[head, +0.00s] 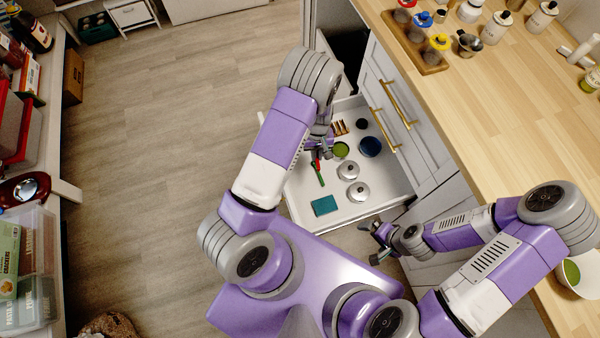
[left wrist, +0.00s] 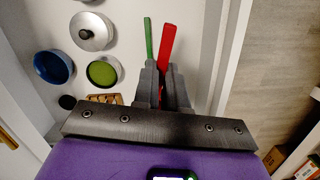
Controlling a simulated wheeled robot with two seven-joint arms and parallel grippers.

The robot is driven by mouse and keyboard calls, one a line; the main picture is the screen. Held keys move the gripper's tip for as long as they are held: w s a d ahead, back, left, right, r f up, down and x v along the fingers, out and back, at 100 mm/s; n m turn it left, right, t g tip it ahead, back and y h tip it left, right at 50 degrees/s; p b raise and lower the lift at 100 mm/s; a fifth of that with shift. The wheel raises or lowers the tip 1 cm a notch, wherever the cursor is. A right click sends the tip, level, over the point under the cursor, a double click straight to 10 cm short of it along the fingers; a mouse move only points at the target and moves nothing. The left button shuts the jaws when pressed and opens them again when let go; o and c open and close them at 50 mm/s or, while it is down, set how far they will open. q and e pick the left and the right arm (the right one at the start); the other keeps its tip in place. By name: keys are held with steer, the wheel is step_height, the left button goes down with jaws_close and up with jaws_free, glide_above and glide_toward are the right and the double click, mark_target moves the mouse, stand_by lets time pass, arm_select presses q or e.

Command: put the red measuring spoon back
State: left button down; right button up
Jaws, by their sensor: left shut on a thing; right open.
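The red measuring spoon (left wrist: 167,42) shows as a flat red handle sticking out of my left gripper (left wrist: 163,82) in the left wrist view. The fingers are shut on it and hide its other end. In the head view a bit of the red spoon (head: 317,155) shows below my left gripper (head: 320,146), over the left part of the open white drawer (head: 296,205). A green handle (left wrist: 148,40) lies close beside the red one; I cannot tell whether they touch. My right gripper (head: 382,233) is open and empty, near the drawer's front right corner.
The drawer holds two silver lids (head: 348,171), a green bowl (head: 340,150), a blue pot (head: 370,147), a brown slotted rack (head: 341,127) and a teal square (head: 325,206). The wooden counter (head: 510,110) is at right, with jars on its far part. Floor at left is clear.

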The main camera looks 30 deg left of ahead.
arm_select(q)
steer(key=a+f+n+t+y+b, duration=0.1)
steer(key=a+f+n+b, duration=0.15)
steer(key=a+f, duration=0.45)
steer(key=b, duration=0.3)
glide_above(301, 170)
step_height(301, 170, down, 7)
steer(key=shift+r, duration=0.1)
steer(key=shift+f+b, duration=0.6)
steer(key=shift+f, duration=1.1)
arm_select(e)
step_height(301, 170, down, 8)
arm_select(q)
steer(key=shift+f, duration=0.2)
steer(key=c, duration=1.2)
jaws_free()
arm_select(e)
steer(key=shift+f, duration=0.1)
arm_select(q)
steer(key=shift+r, duration=0.15)
